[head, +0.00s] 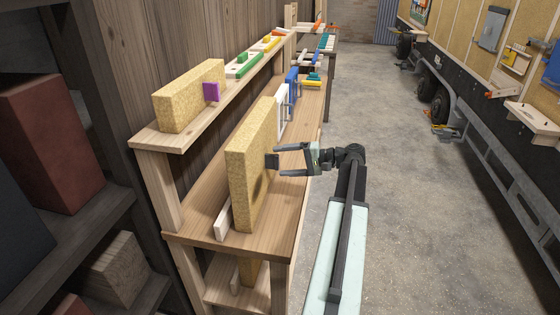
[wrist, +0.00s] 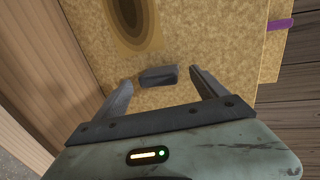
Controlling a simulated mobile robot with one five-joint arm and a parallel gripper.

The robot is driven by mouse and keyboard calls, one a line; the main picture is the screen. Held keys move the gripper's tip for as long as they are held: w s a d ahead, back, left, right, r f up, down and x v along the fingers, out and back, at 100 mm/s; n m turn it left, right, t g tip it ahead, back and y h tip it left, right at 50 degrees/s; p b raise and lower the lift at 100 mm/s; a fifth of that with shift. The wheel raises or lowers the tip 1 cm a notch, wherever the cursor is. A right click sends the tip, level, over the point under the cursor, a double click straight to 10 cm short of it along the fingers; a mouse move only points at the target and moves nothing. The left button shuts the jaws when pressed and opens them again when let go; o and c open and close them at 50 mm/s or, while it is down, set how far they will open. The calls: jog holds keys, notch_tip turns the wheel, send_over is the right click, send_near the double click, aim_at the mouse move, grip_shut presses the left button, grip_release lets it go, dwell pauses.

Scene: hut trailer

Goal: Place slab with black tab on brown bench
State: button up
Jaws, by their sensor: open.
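The slab with the black tab (head: 250,178) is a tall speckled tan board standing upright on the brown bench (head: 268,226). It fills much of the wrist view (wrist: 205,40), where a dark oval mark shows on its face. Its black tab (head: 271,161) sticks out toward my gripper (head: 281,161). In the wrist view the tab (wrist: 159,76) lies between my gripper's two open fingers (wrist: 160,88), with gaps on both sides. My gripper is open and holds nothing. The slab's far side is hidden.
A second tan slab (head: 182,102) with a purple tab (head: 211,92) lies on the raised shelf (head: 150,136) behind. White and blue frames (head: 287,101) stand farther along the bench. A trailer (head: 475,95) is at the right; the concrete floor (head: 385,130) between is clear.

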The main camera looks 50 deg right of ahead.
jog(key=p+v, duration=0.2)
jog(key=v, duration=0.8)
jog(key=shift+s, duration=0.2)
